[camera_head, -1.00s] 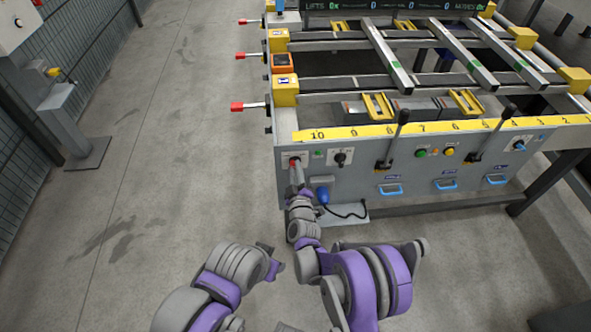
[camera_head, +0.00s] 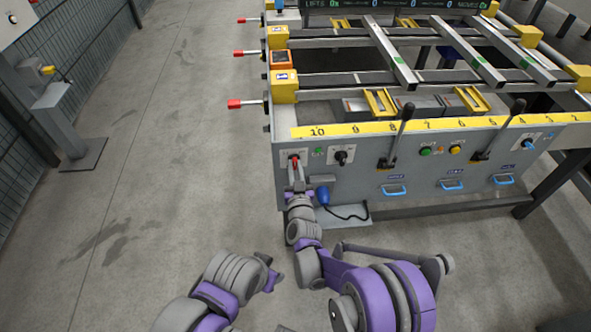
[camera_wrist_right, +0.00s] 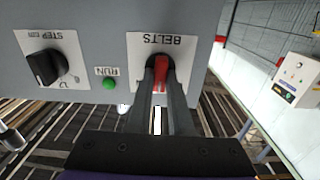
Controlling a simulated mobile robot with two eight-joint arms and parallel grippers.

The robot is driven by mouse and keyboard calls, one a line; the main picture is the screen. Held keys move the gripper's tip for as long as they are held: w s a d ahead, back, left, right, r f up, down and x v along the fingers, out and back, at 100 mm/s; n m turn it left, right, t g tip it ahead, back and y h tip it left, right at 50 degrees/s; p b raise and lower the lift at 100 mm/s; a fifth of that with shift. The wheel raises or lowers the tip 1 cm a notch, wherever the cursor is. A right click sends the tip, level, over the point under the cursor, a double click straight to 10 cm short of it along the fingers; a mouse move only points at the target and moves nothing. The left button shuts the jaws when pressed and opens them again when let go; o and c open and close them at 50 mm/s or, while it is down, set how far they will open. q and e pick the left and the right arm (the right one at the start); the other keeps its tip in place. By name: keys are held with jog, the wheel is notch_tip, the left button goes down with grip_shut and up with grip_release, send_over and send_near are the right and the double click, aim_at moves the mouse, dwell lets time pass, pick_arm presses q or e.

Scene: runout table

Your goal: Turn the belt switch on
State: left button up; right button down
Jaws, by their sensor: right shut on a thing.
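The belt switch (camera_wrist_right: 161,73) is a red handle on a white plate marked BELTS, which reads upside down in the right wrist view. In the head view the switch (camera_head: 295,161) is at the left end of the grey front panel. My right gripper (camera_wrist_right: 160,88) is shut on the red handle, with a finger on each side of it. In the head view the right gripper (camera_head: 297,177) reaches up to the switch and covers part of its plate. My left arm is low in the head view, and its fingertips cannot be made out clearly.
A green RUN lamp (camera_wrist_right: 109,83) and a black STEP knob (camera_wrist_right: 46,68) sit beside the switch plate. Black levers (camera_head: 401,125) stand further right.

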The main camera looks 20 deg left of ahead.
jog(key=m+b, duration=0.1)
jog(key=m, duration=0.3)
jog(key=shift+f+m+b, duration=0.1)
jog(key=shift+m+b, duration=0.2)
jog(key=shift+b, duration=0.1)
jog(key=shift+w+d+m+b, duration=0.1)
jog(key=shift+m+b, duration=0.7)
jog(key=shift+m, duration=1.1)
jog(key=c, duration=0.8)
grip_release()
jog(key=shift+d, duration=0.1)
jog(key=p+v, duration=0.1)
jog(key=v, duration=0.9)
jog(key=shift+s+d, duration=0.15)
jog(key=shift+s, duration=0.2)
